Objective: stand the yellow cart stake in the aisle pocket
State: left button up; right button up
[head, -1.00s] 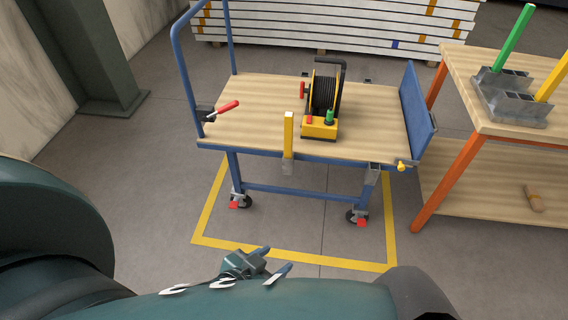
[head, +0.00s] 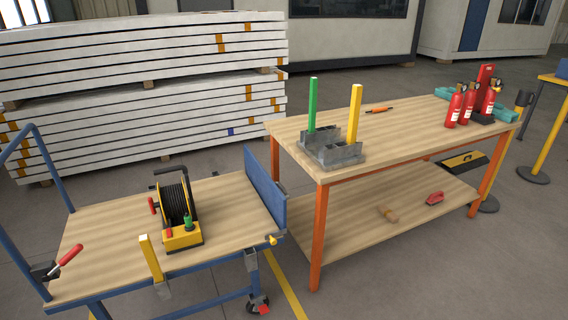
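A yellow stake (head: 354,114) stands upright in a grey metal holder (head: 344,155) on the workbench, right of a green stake (head: 312,104) in the same holder. I cannot tell from the view which pocket is the aisle one. Neither of my grippers is in view.
A cable reel (head: 177,207) and a red-handled clamp (head: 66,257) are on the cart. The cart's blue end panel (head: 265,192) faces the workbench (head: 400,130). Red extinguishers (head: 468,105) stand at the bench's far right.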

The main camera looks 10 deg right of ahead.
aim_at(234, 221)
jog(key=i+l+u, duration=0.25)
jog(key=i+l, duration=0.15)
jog(key=l, duration=0.2)
jog(key=i+l+u, duration=0.1)
jog(key=l, duration=0.25)
jog(key=i+l+u, duration=0.1)
jog(key=i+l, duration=0.15)
jog(key=i+l+u, duration=0.1)
jog(key=l, duration=0.35)
